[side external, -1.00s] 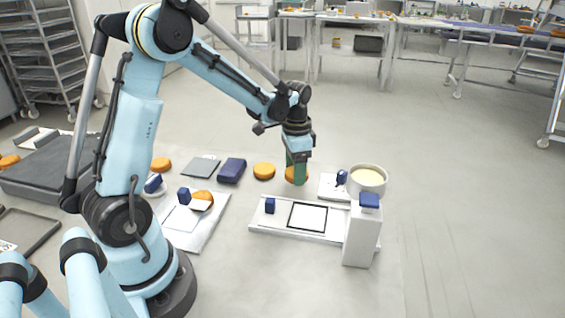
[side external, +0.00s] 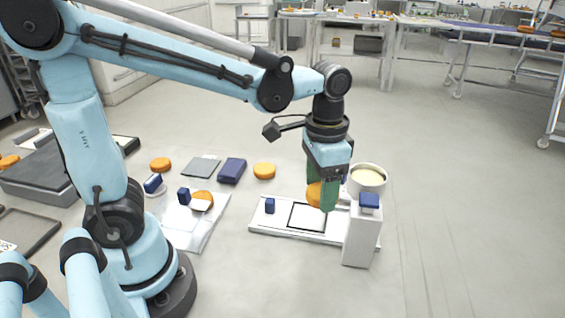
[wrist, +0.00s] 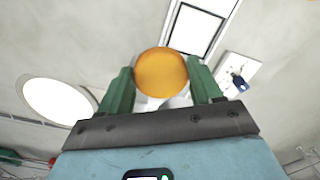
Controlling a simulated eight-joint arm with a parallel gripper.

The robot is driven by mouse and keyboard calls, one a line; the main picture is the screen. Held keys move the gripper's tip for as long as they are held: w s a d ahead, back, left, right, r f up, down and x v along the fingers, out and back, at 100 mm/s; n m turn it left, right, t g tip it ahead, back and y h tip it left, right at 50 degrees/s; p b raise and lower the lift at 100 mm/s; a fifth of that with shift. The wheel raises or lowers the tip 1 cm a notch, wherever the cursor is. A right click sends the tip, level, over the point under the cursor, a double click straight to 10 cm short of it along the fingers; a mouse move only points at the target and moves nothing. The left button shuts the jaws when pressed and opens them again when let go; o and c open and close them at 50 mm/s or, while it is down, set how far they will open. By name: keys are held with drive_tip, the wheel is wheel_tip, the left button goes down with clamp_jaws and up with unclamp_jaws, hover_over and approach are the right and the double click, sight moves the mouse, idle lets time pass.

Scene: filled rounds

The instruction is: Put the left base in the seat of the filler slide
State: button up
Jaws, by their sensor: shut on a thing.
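My gripper (side external: 321,200) is shut on an orange round base (side external: 314,194) and holds it in the air. In the wrist view the base (wrist: 162,73) sits between the two green fingers of my gripper (wrist: 162,88). The filler slide is a long white board (side external: 262,226) with a black-outlined square seat (side external: 303,228). The held base is over the far right part of the slide, apart from the seat. In the wrist view the seat (wrist: 196,30) lies beyond the base and looks empty.
A pot of cream (side external: 368,178) and a white post with a blue top (side external: 362,240) stand close to the right. A blue block (side external: 270,205) is at the slide's left end. Another orange base (side external: 264,171) and a dark blue box (side external: 232,171) lie behind.

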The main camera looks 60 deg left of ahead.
drive_tip(key=s+d, duration=0.4)
hover_over(306, 218)
wheel_tip(306, 218, down, 6)
drive_tip(key=shift+f, duration=2.2)
drive_tip(key=shift+f, duration=0.2)
